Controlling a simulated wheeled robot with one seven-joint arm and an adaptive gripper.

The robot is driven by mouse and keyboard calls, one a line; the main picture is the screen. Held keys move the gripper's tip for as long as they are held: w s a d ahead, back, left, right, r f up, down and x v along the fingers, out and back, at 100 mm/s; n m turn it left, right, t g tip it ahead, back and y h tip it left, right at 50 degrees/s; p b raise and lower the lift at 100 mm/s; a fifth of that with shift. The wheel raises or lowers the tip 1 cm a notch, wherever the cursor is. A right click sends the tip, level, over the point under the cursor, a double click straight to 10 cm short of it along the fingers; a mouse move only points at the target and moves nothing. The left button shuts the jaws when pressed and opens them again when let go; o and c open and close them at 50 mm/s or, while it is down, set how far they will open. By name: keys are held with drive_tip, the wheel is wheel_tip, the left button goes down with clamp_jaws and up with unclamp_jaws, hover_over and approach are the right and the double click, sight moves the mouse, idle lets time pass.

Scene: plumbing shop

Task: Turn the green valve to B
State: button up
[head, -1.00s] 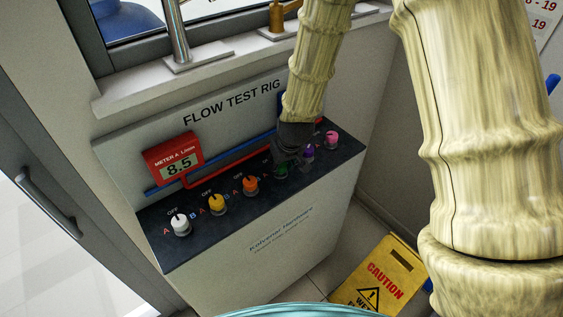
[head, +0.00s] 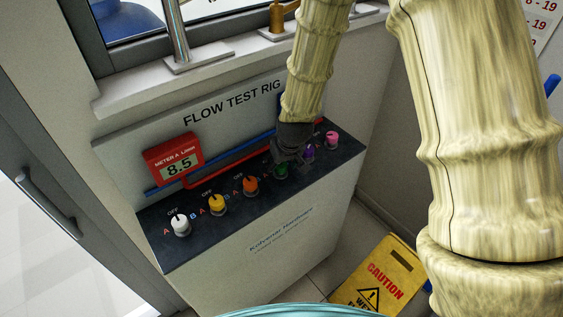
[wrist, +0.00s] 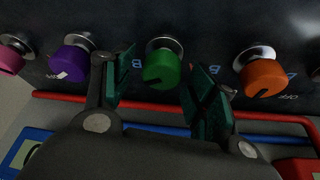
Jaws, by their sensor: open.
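The green valve (head: 281,171) is a round knob on the dark sloping top of the flow test rig, between the orange and purple knobs. In the wrist view the green valve (wrist: 161,66) sits between the two fingers of my gripper (wrist: 159,82), with a visible gap on each side. A dark mark on its face points toward the bottom of the picture. A blue letter B (wrist: 137,63) shows just left of it. My gripper (head: 288,161) is open and empty at the green valve, partly covering it in the head view.
The orange knob (wrist: 264,77) and purple knob (wrist: 70,62) flank the fingers closely. Yellow (head: 216,203), white (head: 180,225) and pink (head: 331,140) knobs share the panel. A red meter (head: 173,158) reads 8.5. Red and blue pipes run behind. A yellow caution sign (head: 378,277) stands on the floor.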

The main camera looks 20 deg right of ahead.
drive_tip(key=shift+r, duration=0.1)
drive_tip(key=v, duration=1.1)
drive_tip(key=shift+s+r, duration=0.15)
drive_tip(key=shift+r, duration=0.25)
drive_tip(key=shift+d+f, duration=0.1)
